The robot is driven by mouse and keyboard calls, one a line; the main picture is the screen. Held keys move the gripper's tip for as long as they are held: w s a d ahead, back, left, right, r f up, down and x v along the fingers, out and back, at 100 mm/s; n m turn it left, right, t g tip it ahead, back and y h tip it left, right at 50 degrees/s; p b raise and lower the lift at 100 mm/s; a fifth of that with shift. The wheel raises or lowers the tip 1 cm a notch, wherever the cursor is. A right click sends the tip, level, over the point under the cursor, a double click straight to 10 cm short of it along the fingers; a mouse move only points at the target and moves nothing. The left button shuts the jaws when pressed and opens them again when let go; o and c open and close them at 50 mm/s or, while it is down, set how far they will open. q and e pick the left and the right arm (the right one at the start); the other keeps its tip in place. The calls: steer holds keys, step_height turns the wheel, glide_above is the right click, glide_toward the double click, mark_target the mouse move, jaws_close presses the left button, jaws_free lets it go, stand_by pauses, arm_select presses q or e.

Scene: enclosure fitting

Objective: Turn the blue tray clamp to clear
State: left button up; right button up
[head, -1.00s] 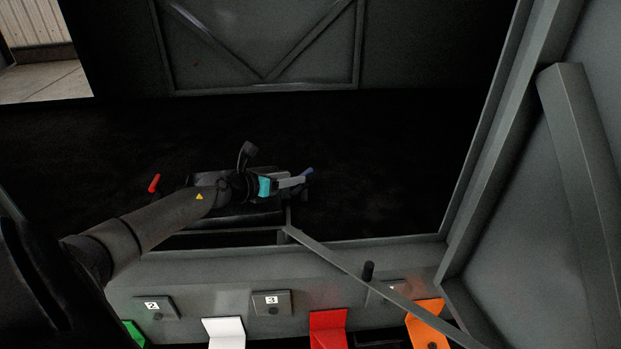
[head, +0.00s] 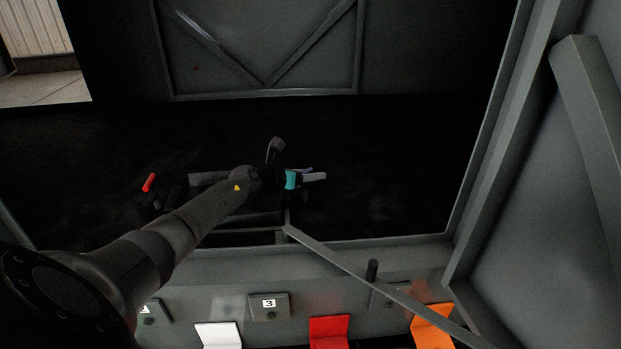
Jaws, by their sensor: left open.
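My left gripper (head: 316,175) reaches in from the left over the dark floor of the enclosure. It is open, pointing right, with a teal band behind its fingers. A small bluish piece (head: 307,169), possibly the blue clamp handle, shows right beside the fingers, mostly hidden by them. I cannot tell whether they touch. A dark tray (head: 240,218) lies under my left arm and is partly hidden by it. A red handle (head: 149,182) stands at the tray's left end. My right gripper is not in view.
A diagonal metal bar (head: 350,264) crosses the front sill. Along the front are a plate marked 3 (head: 269,305) and white (head: 218,335), red (head: 329,331) and orange (head: 432,325) brackets. A grey panel (head: 590,150) closes the right side. The floor right of the gripper looks clear.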

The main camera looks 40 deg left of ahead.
arm_select(q)
steer(key=shift+w, duration=0.15)
steer(key=shift+c, duration=0.2)
steer(key=shift+f, duration=0.1)
jaws_close()
stand_by(0.3)
